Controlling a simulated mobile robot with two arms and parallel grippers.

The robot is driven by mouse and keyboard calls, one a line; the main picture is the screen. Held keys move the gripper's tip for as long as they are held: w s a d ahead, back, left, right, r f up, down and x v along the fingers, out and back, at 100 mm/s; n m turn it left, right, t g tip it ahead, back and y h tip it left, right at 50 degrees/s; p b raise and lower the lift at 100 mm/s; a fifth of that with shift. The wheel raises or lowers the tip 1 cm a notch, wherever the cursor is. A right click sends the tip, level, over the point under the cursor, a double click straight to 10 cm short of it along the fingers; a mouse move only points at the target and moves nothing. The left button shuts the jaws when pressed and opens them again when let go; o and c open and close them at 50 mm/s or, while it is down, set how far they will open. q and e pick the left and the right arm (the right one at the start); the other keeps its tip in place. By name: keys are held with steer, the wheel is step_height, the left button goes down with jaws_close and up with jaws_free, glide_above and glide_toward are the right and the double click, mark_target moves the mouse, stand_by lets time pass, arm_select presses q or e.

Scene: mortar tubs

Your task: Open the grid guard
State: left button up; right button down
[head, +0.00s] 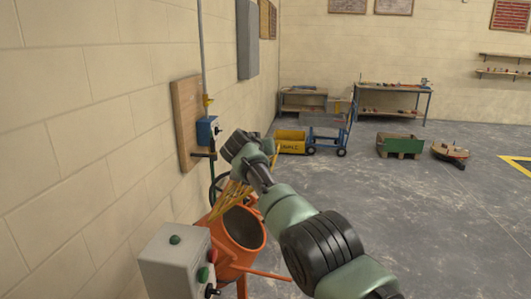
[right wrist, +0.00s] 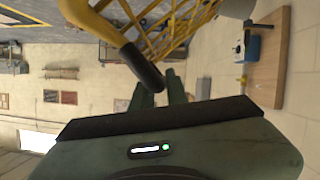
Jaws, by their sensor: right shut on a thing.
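The yellow grid guard (head: 232,190) is on the orange mixer tub (head: 245,228) beside the left wall. It looks tilted up, with its bars rising above the rim and the tub's dark mouth showing in front. In the right wrist view the guard's yellow bars (right wrist: 178,28) fill the top, and its black handle grip (right wrist: 143,66) reaches down to my fingers. My right gripper (right wrist: 168,88) is shut on this handle. In the head view my right arm covers part of the guard and hides the fingers' contact. My left gripper is not in view.
A grey control box (head: 175,262) with buttons stands in front of the tub. A blue switch box (head: 207,130) sits on a wooden board (head: 186,115) on the wall close by. A yellow cart (head: 291,142) stands farther back.

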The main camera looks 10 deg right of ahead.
steer(key=shift+a, duration=0.15)
steer(key=c, duration=1.6)
jaws_free()
steer(key=shift+o, duration=1)
steer(key=shift+w+a, duration=0.1)
steer(key=shift+w, duration=0.05)
steer(key=shift+s+b, duration=0.2)
steer(key=shift+b, duration=0.1)
steer(key=shift+b+v, duration=0.9)
steer(key=shift+b, duration=0.1)
steer(key=b+v, duration=0.2)
steer(key=v, duration=0.2)
steer(key=shift+s+a, duration=0.25)
steer(key=shift+s+a+r, duration=0.25)
steer(key=shift+s, duration=0.2)
